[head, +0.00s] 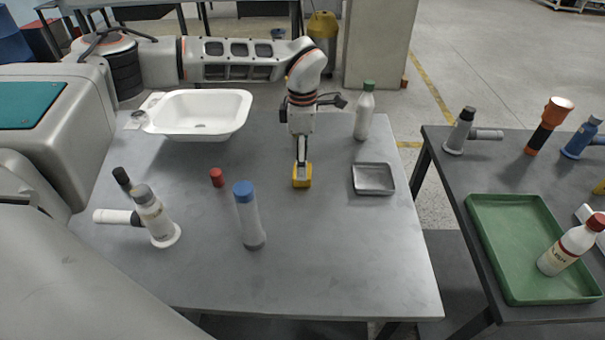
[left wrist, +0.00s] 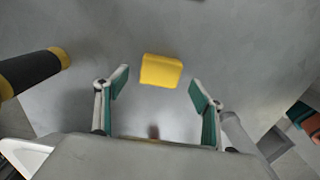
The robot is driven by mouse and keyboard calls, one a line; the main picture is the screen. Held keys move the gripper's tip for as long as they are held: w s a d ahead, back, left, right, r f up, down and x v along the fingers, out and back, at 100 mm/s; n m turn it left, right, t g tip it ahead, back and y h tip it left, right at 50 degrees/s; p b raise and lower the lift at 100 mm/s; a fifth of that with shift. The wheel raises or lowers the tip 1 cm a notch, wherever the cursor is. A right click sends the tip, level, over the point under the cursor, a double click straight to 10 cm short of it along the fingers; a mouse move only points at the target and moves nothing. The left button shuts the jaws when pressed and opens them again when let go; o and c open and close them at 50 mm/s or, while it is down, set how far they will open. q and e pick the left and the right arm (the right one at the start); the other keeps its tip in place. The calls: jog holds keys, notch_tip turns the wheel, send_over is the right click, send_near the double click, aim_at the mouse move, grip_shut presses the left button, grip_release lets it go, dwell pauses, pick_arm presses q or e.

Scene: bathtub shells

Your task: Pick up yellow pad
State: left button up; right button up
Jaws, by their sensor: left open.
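The yellow pad (head: 301,182) is a small block on the grey table (head: 340,270), left of the small metal tray. My left gripper (head: 301,165) comes down from above, with its fingers right over the pad in the head view. In the left wrist view the pad (left wrist: 161,71) shows in front of the open left gripper (left wrist: 159,91), roughly centred between the two green-padded fingertips. Neither finger appears to touch it there. The gripper is empty. My right gripper is in no view.
A white basin (head: 199,113), a green-capped bottle (head: 365,112), a metal tray (head: 374,179), a blue-capped bottle (head: 249,218), a red-capped item (head: 217,177) and a white bottle (head: 155,218) surround the pad. A second table to the right holds a green tray (head: 500,225). The table's front right is clear.

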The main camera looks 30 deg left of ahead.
pick_arm(q)
notch_tip(320, 180, down, 4)
jog(key=shift+f, duration=0.2)
jog(key=c, duration=1)
jog(key=shift+r, duration=0.15)
